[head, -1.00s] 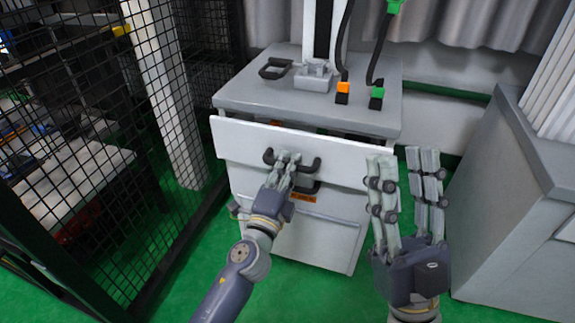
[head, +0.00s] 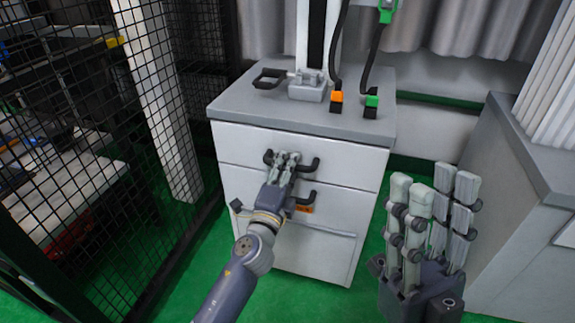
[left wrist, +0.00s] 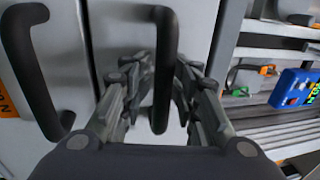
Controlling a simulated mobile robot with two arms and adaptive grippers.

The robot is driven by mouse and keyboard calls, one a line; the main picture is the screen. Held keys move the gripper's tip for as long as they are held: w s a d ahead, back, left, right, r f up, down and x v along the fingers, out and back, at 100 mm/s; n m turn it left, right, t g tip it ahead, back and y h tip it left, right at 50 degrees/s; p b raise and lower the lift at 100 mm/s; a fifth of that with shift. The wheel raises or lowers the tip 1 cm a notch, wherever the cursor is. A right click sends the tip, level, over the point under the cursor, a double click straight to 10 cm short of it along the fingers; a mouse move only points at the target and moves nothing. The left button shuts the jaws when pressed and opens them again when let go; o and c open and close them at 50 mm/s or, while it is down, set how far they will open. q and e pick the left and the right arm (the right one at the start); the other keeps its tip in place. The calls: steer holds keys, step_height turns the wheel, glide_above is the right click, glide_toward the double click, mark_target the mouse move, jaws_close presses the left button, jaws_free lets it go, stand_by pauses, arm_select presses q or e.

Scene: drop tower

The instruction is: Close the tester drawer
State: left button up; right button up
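The tester drawer (head: 340,158) is the white top drawer of the grey-topped cabinet. Its front looks flush with the cabinet in the head view. Its dark handle (head: 314,165) runs across the front, and in the left wrist view the handle (left wrist: 166,65) stands upright in the picture. My left gripper (head: 287,157) is at this handle, with its fingers closed in on either side of it; the fingertip contact is partly hidden. My right gripper (head: 432,182) is open and empty, right of the cabinet, fingers pointing up.
A lower drawer handle (head: 307,197) sits just below my left fingers. The cabinet top (head: 235,103) carries a metal fixture (head: 307,88) and orange and green connectors. A black mesh fence (head: 90,150) stands at left, a grey cabinet (head: 515,200) at right. Green floor lies between.

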stand_by(0.3)
arm_select(q)
steer(key=v, duration=1.2)
steer(key=shift+s+r, duration=0.1)
steer(key=shift+r, duration=0.05)
